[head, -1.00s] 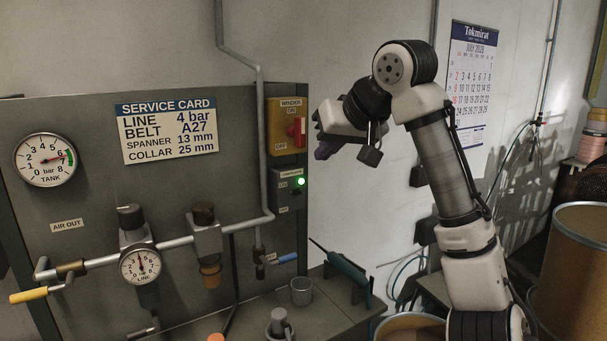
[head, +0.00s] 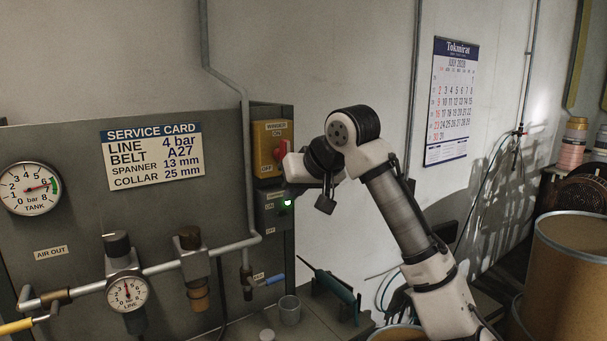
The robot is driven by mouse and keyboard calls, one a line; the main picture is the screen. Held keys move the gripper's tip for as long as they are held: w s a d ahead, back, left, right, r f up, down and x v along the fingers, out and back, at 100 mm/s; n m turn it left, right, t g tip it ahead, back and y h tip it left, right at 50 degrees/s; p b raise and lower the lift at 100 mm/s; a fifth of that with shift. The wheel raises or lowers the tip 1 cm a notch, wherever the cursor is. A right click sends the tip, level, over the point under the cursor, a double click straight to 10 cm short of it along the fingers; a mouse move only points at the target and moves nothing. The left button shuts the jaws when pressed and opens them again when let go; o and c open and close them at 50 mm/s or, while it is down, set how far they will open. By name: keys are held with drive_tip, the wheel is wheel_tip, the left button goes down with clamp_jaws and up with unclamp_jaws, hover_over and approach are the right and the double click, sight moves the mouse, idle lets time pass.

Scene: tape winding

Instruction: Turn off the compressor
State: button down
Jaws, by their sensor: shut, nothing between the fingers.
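The compressor switch box (head: 273,221) is a dark box on the right part of the panel, with ON and OFF labels. Its green lamp (head: 288,203) is lit. My gripper (head: 290,188) is shut and empty, right in front of the upper part of this box. Its dark fingers are hard to make out against the box, and I cannot tell whether they touch it. The compressor's switch lever is not clearly visible. Just above is the yellow winder box (head: 266,135) with a red knob (head: 280,149).
A grey pipe (head: 246,160) runs down just left of the boxes. Below are a blue-handled valve (head: 270,281), a metal cup (head: 289,310) and a teal tool (head: 330,284) in a stand.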

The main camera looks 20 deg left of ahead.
sight(284, 213)
drive_tip(key=shift+x, duration=1.1)
drive_tip(key=shift+d+f+y+b, duration=0.1)
drive_tip(key=shift+f+y+b, duration=0.2)
drive_tip(key=shift+b, duration=0.25)
drive_tip(key=shift+s+t, duration=0.1)
drive_tip(key=shift+t, duration=0.2)
